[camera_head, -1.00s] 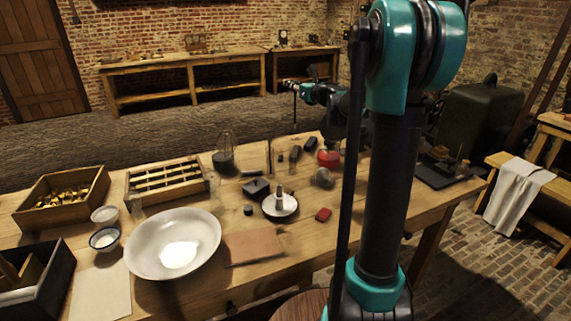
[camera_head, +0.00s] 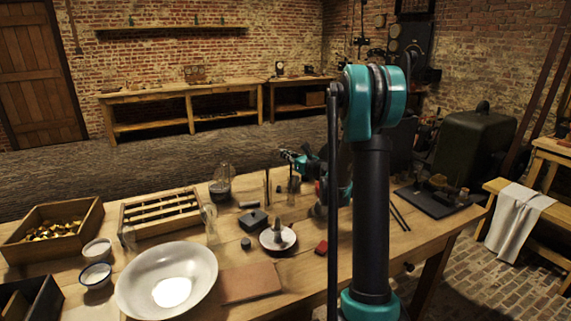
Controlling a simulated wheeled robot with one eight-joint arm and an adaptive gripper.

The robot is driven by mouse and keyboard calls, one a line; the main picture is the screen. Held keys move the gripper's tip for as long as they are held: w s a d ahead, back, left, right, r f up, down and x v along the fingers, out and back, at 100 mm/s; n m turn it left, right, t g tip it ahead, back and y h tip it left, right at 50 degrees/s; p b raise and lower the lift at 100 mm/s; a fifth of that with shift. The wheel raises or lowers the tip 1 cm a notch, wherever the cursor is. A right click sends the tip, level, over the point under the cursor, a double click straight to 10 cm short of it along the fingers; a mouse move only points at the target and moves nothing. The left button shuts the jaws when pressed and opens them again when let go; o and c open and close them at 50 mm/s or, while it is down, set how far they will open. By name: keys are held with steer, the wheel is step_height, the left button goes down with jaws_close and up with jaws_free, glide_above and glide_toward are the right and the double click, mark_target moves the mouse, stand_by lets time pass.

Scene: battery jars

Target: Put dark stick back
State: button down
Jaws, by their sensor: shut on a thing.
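My gripper (camera_head: 287,154) is low over the back middle of the workbench, left of my arm's column. It is shut on a thin dark stick (camera_head: 291,170), which hangs roughly upright. The stick's lower end is at a small jar (camera_head: 294,186). At this size I cannot tell whether the end is inside the jar or behind it. Another narrow upright holder with a thin rod (camera_head: 267,184) stands just to the left.
A dark block (camera_head: 255,219), a white dish with an upright piece (camera_head: 277,238) and a red block (camera_head: 321,248) lie in front. A wire-topped glass jar (camera_head: 222,184) stands left. Two thin dark rods (camera_head: 400,215) lie right of my column. A slotted wooden rack (camera_head: 162,212) stands further left.

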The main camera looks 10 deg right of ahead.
steer(key=shift+f, duration=1.9)
steer(key=c, duration=1.6)
jaws_free()
steer(key=shift+f, duration=0.1)
